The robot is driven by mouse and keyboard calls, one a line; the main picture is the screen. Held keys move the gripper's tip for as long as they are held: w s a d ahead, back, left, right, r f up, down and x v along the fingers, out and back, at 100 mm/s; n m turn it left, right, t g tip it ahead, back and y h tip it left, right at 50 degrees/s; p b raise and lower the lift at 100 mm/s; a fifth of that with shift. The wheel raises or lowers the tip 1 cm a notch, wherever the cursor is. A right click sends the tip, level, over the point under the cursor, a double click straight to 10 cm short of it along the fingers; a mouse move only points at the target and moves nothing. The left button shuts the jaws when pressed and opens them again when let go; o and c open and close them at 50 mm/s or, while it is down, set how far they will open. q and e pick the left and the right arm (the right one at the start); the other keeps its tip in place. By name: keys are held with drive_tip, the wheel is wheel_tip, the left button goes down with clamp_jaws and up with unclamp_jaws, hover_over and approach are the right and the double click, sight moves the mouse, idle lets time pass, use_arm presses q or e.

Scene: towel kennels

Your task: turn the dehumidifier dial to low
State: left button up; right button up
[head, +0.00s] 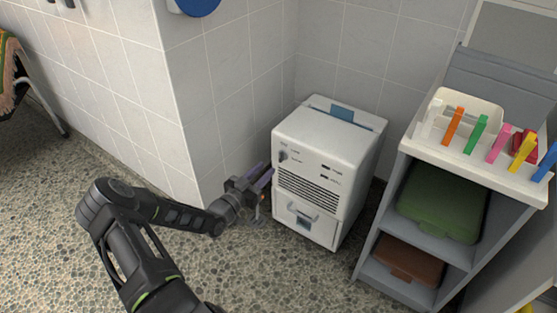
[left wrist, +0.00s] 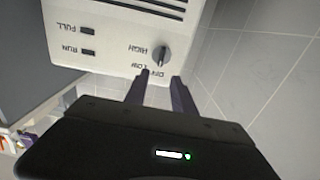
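The dehumidifier (head: 350,128) is a white box on the floor by the tiled wall corner. Its dark round dial (head: 283,156) is at the upper left of its front. In the left wrist view the panel is upside down, and the dial (left wrist: 161,56) has HIGH, LOW and OFF printed around it. Its ridge runs roughly up and down in that picture; I cannot tell exactly which mark it points to. My left gripper (head: 268,176) is empty and open, its two purple fingers (left wrist: 160,77) apart, just short of the dial. My right gripper is not in view.
A grey shelf (head: 370,243) with a green box (head: 440,203) and a brown box (head: 408,260) stands right of the dehumidifier. A white caddy (head: 480,160) with coloured pegs is on top. A tiled wall (head: 225,120) is close behind my left gripper. Pebbled floor (head: 280,285) lies clear in front.

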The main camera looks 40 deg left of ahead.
sight(280, 156)
use_arm(q)
drive_tip(key=shift+w, duration=0.1)
drive_tip(key=w+b, duration=0.2)
drive_tip(key=w, duration=0.4)
drive_tip(key=shift+w+f, duration=0.15)
drive_tip(key=shift+w, duration=0.65)
clamp_jaws()
